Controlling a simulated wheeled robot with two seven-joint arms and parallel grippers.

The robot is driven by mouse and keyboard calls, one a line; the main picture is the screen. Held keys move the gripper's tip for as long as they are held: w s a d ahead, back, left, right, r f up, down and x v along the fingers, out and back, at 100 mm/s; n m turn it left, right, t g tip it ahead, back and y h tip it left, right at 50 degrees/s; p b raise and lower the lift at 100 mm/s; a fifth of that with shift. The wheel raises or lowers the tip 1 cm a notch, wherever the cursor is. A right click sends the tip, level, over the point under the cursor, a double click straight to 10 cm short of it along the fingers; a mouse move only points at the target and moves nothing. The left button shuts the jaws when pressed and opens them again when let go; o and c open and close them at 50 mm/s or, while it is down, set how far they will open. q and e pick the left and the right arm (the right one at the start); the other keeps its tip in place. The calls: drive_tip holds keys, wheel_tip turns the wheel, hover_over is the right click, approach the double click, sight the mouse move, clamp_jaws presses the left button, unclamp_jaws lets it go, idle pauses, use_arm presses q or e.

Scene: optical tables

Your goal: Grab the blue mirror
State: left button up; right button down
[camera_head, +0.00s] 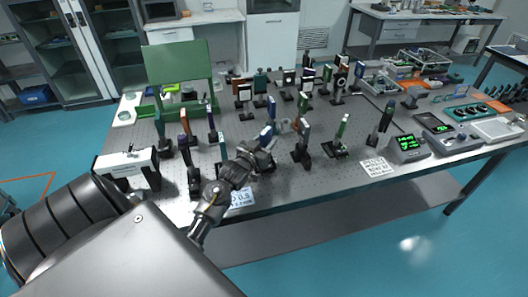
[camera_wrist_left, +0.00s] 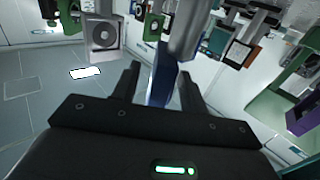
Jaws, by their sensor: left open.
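The blue mirror (camera_head: 267,133) stands upright on the perforated optical table (camera_head: 330,187), near the front middle. My left gripper (camera_head: 262,153) is at it, reaching in from the front left and hiding its lower part. In the left wrist view the two black fingers (camera_wrist_left: 157,90) are spread apart. The blue mirror (camera_wrist_left: 160,80) shows between them, with a gap on each side, so the jaws are open around it. A grey cylindrical part (camera_wrist_left: 189,28) adjoins it there. My right gripper is not in view.
Several upright mounted optics crowd the table, including a close one (camera_head: 302,143) just right of my gripper and a dark one (camera_head: 193,172) to its left. A white box device (camera_head: 127,164) stands at the left edge. Meters (camera_head: 408,147) sit at the right.

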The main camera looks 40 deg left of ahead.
use_arm(q)
clamp_jaws()
drive_tip(key=shift+r, duration=0.1)
idle(1.3)
